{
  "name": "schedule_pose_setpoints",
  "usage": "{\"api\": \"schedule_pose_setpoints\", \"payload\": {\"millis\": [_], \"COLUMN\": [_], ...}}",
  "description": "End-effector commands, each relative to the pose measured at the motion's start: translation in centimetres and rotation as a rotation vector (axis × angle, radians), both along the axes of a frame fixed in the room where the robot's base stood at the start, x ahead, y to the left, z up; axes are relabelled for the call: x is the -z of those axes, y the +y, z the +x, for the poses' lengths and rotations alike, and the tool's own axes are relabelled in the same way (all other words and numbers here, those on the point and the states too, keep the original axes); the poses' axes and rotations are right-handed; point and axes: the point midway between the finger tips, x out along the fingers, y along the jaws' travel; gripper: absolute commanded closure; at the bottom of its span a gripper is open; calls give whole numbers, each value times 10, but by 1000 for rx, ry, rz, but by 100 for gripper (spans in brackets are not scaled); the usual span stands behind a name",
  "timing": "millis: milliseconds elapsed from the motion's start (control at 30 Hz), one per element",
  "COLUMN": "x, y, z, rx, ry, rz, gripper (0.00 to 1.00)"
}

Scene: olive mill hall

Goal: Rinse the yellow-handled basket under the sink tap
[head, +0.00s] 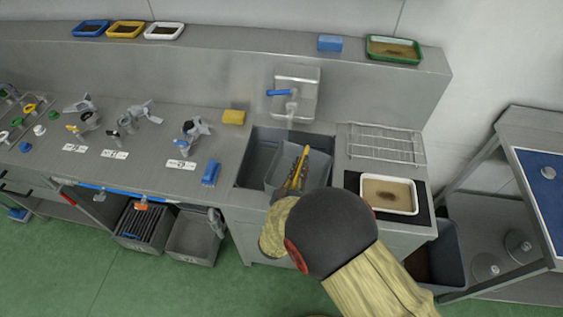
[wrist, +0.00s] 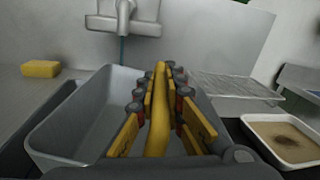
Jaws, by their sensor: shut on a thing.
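The grey basket (head: 318,168) is in the sink (head: 256,152) in the head view. It also fills the left and middle of the wrist view (wrist: 72,118). Its yellow handle (wrist: 159,82) runs lengthwise between the yellow fingers of my gripper (wrist: 160,105), which is shut on it. My gripper (head: 300,168) reaches over the basket from the front and hides part of it. The tap (head: 290,94) is on the wall behind the sink, with a blue lever. A thin bluish line, apparently water, hangs from its spout in the wrist view, behind the basket's far rim.
A yellow sponge (head: 234,117) lies left of the sink. A wire rack (head: 386,144) and a white tray of brownish contents (head: 373,205) are to the right. A blue brush-like item (head: 211,172) lies on the left counter. A blue-topped table (head: 540,185) stands far right.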

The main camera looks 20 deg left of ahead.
Motion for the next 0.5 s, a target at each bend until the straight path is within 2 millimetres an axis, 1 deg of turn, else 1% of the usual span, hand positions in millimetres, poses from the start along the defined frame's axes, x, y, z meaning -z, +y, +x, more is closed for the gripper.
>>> {"api": "schedule_pose_setpoints", "payload": {"millis": [333, 500], "x": [-2, -9], "y": [0, -8], "z": [0, -3], "rx": [0, 1], "ry": [-2, -1], "rz": [1, -1], "gripper": [100, 100]}}
